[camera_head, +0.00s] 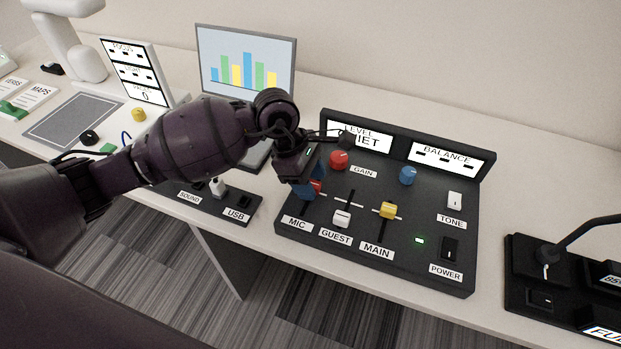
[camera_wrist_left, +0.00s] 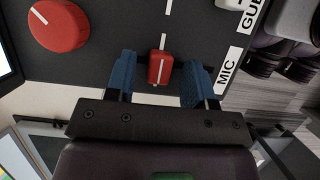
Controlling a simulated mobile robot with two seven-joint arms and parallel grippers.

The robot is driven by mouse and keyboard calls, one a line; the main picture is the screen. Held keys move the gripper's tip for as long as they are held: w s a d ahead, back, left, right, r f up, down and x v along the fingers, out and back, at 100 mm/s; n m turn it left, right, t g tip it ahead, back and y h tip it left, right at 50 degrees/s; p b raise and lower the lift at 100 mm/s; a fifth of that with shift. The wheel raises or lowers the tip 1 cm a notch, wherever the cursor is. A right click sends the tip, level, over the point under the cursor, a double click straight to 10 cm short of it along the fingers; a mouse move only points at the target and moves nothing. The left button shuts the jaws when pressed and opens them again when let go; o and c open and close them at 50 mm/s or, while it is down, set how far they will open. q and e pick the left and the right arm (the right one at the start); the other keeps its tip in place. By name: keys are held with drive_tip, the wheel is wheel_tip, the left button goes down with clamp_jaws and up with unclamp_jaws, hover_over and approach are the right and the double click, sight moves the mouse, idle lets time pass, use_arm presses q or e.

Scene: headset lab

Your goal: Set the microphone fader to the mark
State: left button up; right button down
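The red MIC fader cap (camera_head: 315,188) is on the dark mixer panel (camera_head: 350,262), partly hidden by my left gripper (camera_head: 312,187). In the left wrist view the red cap (camera_wrist_left: 160,68) sits between the two blue fingers of my left gripper (camera_wrist_left: 160,85). The fingers are open, with a gap on both sides of the cap. A white mark line (camera_wrist_left: 163,24) lies on the panel just beyond the cap, roughly in line with it. The MIC label (camera_wrist_left: 227,72) is to the right there. My right gripper is not in view.
The white GUEST fader (camera_head: 342,218) and yellow MAIN fader (camera_head: 388,210) stand right of MIC. A red GAIN knob (camera_head: 339,160) and blue knob (camera_head: 408,176) are behind. A laptop (camera_head: 246,62) stands behind my arm.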

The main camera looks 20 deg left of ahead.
use_arm(q)
drive_tip(key=p+v, duration=0.1)
drive_tip(key=v, duration=1)
drive_tip(key=shift+f, duration=0.15)
idle(0.3)
